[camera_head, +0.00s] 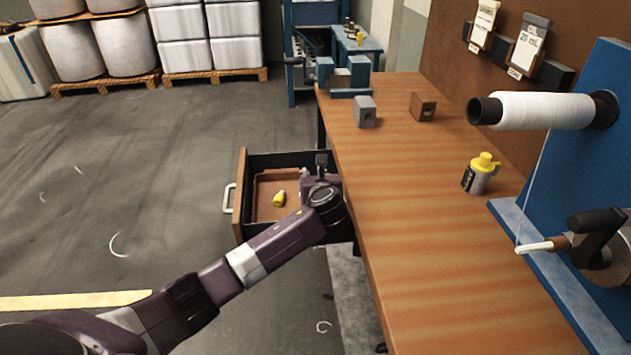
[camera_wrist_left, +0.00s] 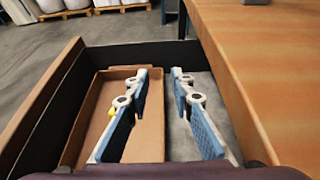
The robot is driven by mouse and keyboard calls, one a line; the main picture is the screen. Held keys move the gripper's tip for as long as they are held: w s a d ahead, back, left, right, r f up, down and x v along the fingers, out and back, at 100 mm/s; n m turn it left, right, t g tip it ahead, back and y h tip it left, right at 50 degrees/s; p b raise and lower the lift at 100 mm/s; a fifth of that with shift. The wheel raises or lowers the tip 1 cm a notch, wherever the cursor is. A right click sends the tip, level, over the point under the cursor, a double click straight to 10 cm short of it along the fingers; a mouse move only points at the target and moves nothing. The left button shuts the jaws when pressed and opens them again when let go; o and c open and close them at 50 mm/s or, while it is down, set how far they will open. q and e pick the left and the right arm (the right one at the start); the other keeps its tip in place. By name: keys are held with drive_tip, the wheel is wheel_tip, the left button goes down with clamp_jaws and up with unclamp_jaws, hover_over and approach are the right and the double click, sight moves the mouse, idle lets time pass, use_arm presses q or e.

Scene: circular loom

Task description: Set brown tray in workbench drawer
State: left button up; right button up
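The brown tray (camera_head: 264,184) lies flat inside the pulled-out workbench drawer (camera_head: 242,185), with a small yellow item (camera_head: 278,199) in it. My left gripper (camera_head: 307,178) is at the drawer's right part, beside the bench edge, and its arm hides part of the drawer. In the left wrist view the two blue-padded fingers (camera_wrist_left: 160,72) are apart. The tray (camera_wrist_left: 120,74) lies at the left, and its right wall runs between the fingers without visible pinching. Grey drawer floor shows right of the tray. My right gripper is not in view.
The wooden workbench (camera_head: 415,220) carries a grey block (camera_head: 365,112), a brown block (camera_head: 423,106) and a yellow-capped bottle (camera_head: 480,174). A white thread spool (camera_head: 540,110) and blue machine panel stand at right. Open floor lies left of the drawer; its handle (camera_head: 229,198) faces left.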

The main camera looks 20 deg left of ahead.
use_arm(q)
drive_tip(key=v, duration=1.2)
drive_tip(key=shift+p, duration=0.4)
